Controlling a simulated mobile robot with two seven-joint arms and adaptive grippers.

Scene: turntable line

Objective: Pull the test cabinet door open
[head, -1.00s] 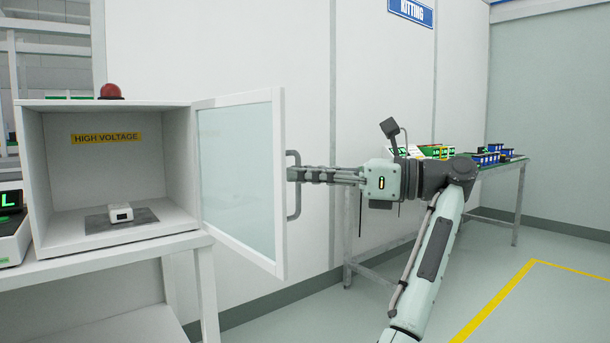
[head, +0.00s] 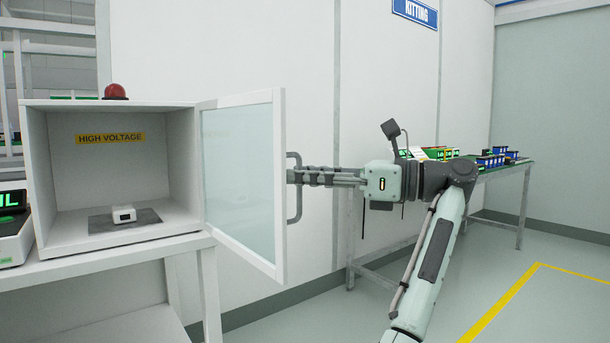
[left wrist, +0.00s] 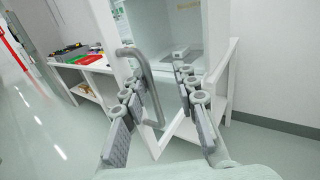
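The test cabinet (head: 186,165) stands on a white bench at the left of the head view. Its glazed door (head: 240,180) is swung wide open to the right, and the inside is exposed. The grey bar handle (head: 293,206) is on the door's outer edge. My left gripper (head: 292,176) is at the handle's middle. In the left wrist view, the handle (left wrist: 153,95) passes between the two fingers (left wrist: 157,78), nearer the left one. A clear gap shows on its other side, so the fingers are open around it. My right gripper is not in view.
A small white device (head: 124,214) lies on a dark mat in the cabinet under a yellow HIGH VOLTAGE label (head: 110,138). A red lamp (head: 115,91) sits on top. A table (head: 500,171) with bins is behind my arm. Floor at the right is clear.

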